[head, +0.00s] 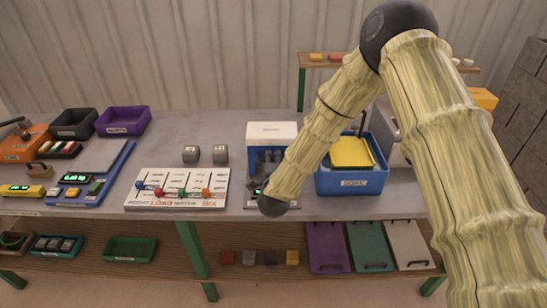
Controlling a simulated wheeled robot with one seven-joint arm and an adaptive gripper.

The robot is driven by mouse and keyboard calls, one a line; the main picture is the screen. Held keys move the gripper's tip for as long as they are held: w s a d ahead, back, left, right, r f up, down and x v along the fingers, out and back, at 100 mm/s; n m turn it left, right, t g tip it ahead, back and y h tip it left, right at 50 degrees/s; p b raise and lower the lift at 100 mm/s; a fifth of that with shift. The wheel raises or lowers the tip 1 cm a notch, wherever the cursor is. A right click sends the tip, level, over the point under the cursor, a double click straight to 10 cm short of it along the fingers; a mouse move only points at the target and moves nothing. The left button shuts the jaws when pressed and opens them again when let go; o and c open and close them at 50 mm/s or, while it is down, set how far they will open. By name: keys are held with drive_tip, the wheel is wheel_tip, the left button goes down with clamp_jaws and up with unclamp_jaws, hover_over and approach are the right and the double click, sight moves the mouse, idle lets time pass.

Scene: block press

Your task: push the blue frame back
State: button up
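A blue frame (120,166) lies at the left of the bench, a low blue border along a grey plate, with green displays and small blocks at its near end. My arm comes in from the right and bends down to a dark wrist joint near the bench's front edge, in front of the white press-like unit (272,130). My gripper (256,187) seems to be the small dark parts beside that joint, well to the right of the blue frame. Its fingers are too small and covered to read, and whether it holds anything is hidden.
A white board with coloured knobs (178,188) lies between the blue frame and my gripper. Two grey blocks (205,154) stand behind it. Black (74,123) and purple (123,121) bins stand behind the frame. A blue bin (350,184) with a yellow piece stands right of my wrist.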

drive_tip(key=shift+w+f, duration=0.1)
drive_tip(key=shift+w, duration=0.35)
clamp_jaws()
